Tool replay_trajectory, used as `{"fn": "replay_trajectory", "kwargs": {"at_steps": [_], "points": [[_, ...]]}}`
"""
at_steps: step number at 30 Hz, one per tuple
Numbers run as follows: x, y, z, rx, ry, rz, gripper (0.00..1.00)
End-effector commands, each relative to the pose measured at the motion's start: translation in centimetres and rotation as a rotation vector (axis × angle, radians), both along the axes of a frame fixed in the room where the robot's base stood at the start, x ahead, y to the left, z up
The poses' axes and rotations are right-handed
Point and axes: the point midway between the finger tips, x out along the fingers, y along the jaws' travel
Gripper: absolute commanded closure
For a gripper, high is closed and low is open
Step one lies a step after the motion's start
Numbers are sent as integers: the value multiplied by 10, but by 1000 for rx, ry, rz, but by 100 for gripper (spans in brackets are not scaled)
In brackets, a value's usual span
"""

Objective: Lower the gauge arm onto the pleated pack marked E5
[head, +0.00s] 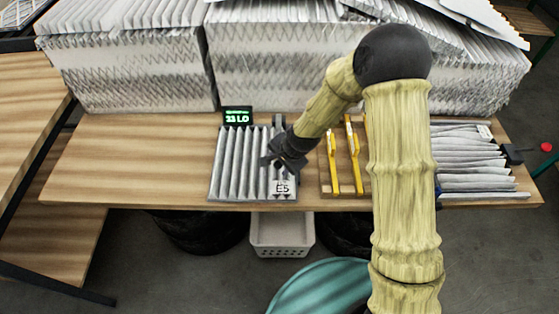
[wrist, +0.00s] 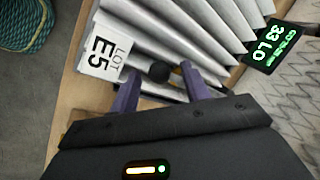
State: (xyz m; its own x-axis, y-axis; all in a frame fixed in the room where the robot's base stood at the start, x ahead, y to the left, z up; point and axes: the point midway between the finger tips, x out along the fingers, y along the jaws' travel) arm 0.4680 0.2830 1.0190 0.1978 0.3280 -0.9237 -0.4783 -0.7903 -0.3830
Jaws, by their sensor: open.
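The pleated pack marked E5 (head: 233,165) lies on the wooden bench, with its white E5 label (head: 282,187) at its front right corner. The label also shows in the wrist view (wrist: 104,50). My gripper (head: 283,163) is low over the pack's right side. In the wrist view its two purple fingers (wrist: 158,80) are apart, with a dark round knob (wrist: 160,71) between or just beyond their tips. I cannot tell whether they touch it. The rest of the gauge arm is not clear.
Another pleated pack (head: 470,170) lies at the right. Tall pleated stacks (head: 130,70) fill the back. The bench left of the pack (head: 130,165) is clear.

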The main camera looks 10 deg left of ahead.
Motion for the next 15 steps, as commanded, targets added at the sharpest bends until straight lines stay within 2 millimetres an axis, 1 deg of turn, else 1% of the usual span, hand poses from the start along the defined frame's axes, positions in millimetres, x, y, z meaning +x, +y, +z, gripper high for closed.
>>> {"fn": "replay_trajectory", "kwargs": {"at_steps": [4,11,15], "points": [[1,2,-5,-1,1,0,53],[1,2,-5,0,0,1,53],[1,2,-5,0,0,1,81]]}}
